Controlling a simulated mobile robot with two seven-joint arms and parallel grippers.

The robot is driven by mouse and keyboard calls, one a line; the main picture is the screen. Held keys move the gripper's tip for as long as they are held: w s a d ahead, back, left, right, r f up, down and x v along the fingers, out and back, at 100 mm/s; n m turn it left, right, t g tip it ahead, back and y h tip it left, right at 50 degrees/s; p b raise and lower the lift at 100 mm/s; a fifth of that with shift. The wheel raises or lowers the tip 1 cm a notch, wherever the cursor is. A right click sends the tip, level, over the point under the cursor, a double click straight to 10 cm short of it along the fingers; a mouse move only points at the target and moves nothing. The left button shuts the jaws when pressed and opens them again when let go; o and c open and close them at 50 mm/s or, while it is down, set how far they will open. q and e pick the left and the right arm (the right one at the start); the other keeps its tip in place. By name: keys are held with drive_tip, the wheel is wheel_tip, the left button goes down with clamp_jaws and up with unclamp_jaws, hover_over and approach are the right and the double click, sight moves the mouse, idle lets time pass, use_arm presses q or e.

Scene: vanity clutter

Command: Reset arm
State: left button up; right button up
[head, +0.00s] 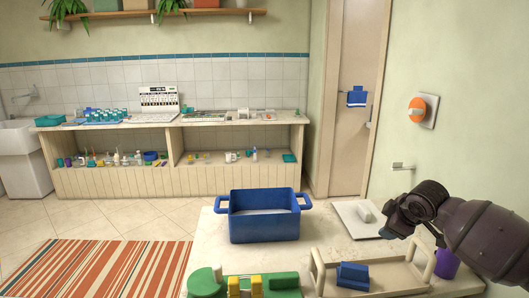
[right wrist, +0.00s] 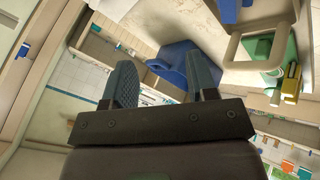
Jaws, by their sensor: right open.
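My right arm comes in from the right in the head view. Its gripper (head: 396,229) hangs over the right side of the near counter, by the white board (head: 350,222). In the right wrist view the two fingers of the right gripper (right wrist: 164,80) stand wide apart with nothing held between them. Part of a blue pot (right wrist: 180,62) shows beyond the fingers, tilted by the camera's angle. My left gripper is not in view.
The blue two-handled pot (head: 264,227) stands mid-counter. A beige tray (head: 402,276) holds a blue item (head: 352,274). A purple cup (head: 447,264) sits near my right arm. Green and yellow items (head: 205,283) lie front left. A cluttered shelf unit (head: 120,184) stands behind.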

drive_tip(key=s+a+f+m+t+y, duration=0.4)
drive_tip(key=s+a+f+t, duration=0.2)
drive_tip(key=s+a+f, duration=0.4)
drive_tip(key=s+d+f+m+h, duration=0.1)
drive_tip(key=s+f+m, duration=0.1)
drive_tip(key=s+f, duration=0.4)
drive_tip(key=s+d+f+m+g+h, duration=0.1)
drive_tip(key=s+f, duration=0.4)
drive_tip(key=s, duration=0.8)
drive_tip(key=s+d+f+m+g+h, duration=0.1)
drive_tip(key=s+d+f+m+h, duration=0.1)
drive_tip(key=s+f, duration=0.4)
drive_tip(key=s+m+h, duration=0.1)
drive_tip(key=s, duration=0.3)
drive_tip(key=shift+f+m, duration=0.3)
drive_tip(key=shift+f, duration=0.05)
